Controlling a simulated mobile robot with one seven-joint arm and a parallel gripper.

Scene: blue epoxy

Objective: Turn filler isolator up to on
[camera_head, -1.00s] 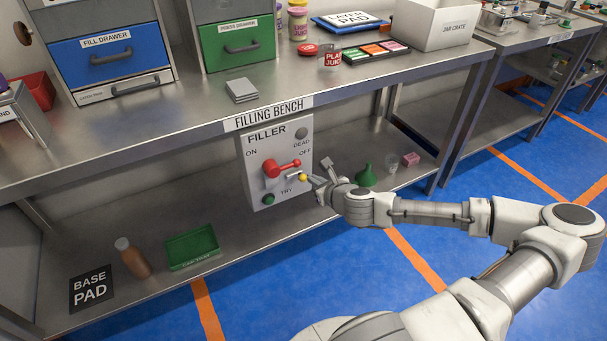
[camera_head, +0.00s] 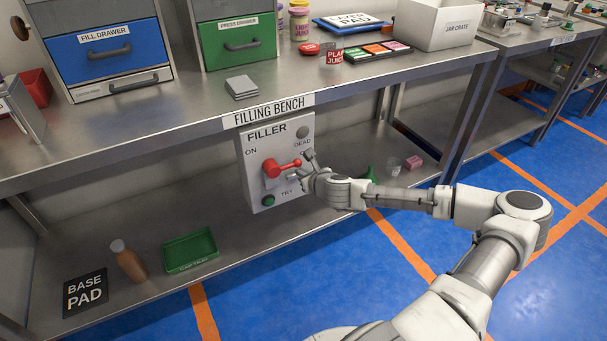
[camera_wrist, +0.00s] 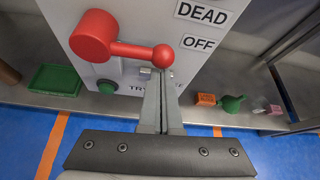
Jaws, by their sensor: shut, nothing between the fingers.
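The grey filler panel (camera_head: 282,192) hangs under the filling bench, with ON at left, DEAD and OFF at right and TRY below. Its red isolator lever (camera_head: 272,168) points right, near the OFF side, ending in a red ball. In the wrist view the lever (camera_wrist: 130,49) runs right from its round hub to the ball. My gripper (camera_head: 304,172) is at the panel's right edge, partly covering OFF. In the wrist view my gripper (camera_wrist: 161,73) is shut and empty, fingertips just below the ball. I cannot tell whether they touch it. ON is outside the wrist view.
A green button (camera_head: 268,201) sits low on the panel. The bench top (camera_head: 180,121) overhangs the panel. On the lower shelf are a green tray (camera_head: 190,250), an orange-brown bottle (camera_head: 129,262) and, to the right, a green funnel (camera_wrist: 232,103) and a pink block (camera_head: 414,162).

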